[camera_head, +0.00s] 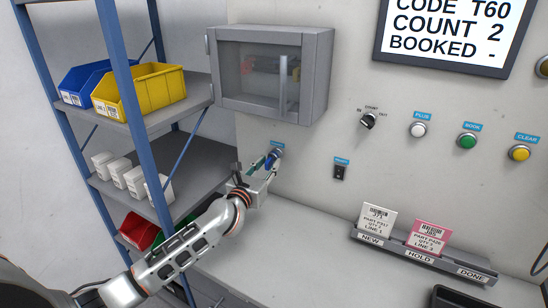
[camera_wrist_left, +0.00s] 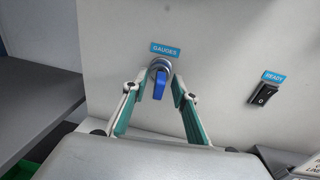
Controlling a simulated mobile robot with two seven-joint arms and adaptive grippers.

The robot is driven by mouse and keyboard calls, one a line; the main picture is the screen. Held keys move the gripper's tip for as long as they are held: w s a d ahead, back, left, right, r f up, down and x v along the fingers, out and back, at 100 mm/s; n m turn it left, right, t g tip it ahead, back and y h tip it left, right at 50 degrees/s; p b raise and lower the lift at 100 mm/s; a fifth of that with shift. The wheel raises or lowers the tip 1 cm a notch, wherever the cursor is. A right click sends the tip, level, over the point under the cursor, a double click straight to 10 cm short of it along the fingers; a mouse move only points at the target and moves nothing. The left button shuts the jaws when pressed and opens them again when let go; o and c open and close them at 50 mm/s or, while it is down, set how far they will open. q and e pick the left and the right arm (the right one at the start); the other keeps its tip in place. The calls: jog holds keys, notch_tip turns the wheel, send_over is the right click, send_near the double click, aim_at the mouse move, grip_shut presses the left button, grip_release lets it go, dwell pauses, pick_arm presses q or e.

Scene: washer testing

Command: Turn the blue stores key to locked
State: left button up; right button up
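A blue key (camera_wrist_left: 159,86) sits in a round metal lock on the wall panel. In the left wrist view its blue label (camera_wrist_left: 165,50) seems to read GAUGES, not stores. The key's handle hangs downward, leaning slightly left. In the head view the key (camera_head: 275,155) is partly hidden by my left gripper (camera_head: 267,166). In the left wrist view my left gripper (camera_wrist_left: 156,86) is open, with one finger on each side of the key and visible gaps to it. No locked or unlocked marks are readable. My right gripper is in neither view.
A grey glass-front cabinet (camera_head: 270,72) hangs above the key. A shelf rack (camera_head: 148,130) with bins stands left. A READY rocker switch (camera_head: 340,173), a COUNT selector (camera_head: 368,121) and several buttons are to the right. A card rack (camera_head: 423,256) stands on the counter (camera_head: 300,258).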

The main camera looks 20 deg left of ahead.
pick_arm(q)
jog(key=s, duration=1.1)
jog(key=shift+s+a, duration=0.15)
jog(key=shift+s, duration=0.25)
